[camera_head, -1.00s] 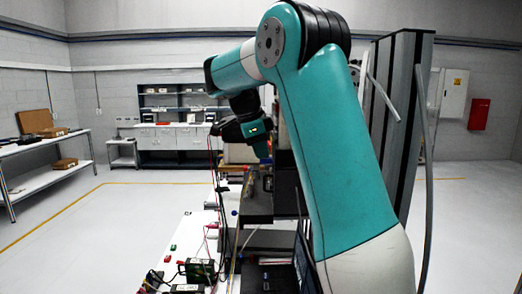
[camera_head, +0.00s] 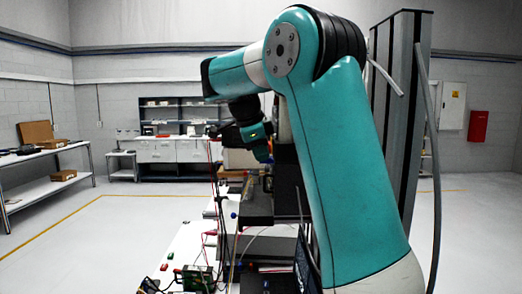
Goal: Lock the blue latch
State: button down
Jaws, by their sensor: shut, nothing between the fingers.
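My teal arm fills the middle and right of the head view, and its forearm reaches left over the workbench. My gripper (camera_head: 262,152) hangs below the dark wrist, above the far part of the bench; it is small, partly in shadow, shut and empty. I cannot make out the blue latch for certain. A small blue spot (camera_head: 234,215) shows on the bench below and left of the gripper, apart from it, but I cannot tell if it is the latch. My arm hides part of the bench.
The white workbench (camera_head: 186,240) carries a green-and-black device (camera_head: 196,277), thin cables and dark equipment (camera_head: 258,205) under the gripper. A side table (camera_head: 45,178) stands at the left. The floor between them is clear.

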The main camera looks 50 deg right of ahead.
jog(key=shift+r+p, duration=0.6)
jog(key=shift+r, duration=0.2)
jog(key=p+v, duration=1.1)
jog(key=v, duration=0.6)
jog(key=shift+r+p, duration=0.15)
jog(key=shift+p, duration=0.25)
jog(key=shift+w+a, duration=0.1)
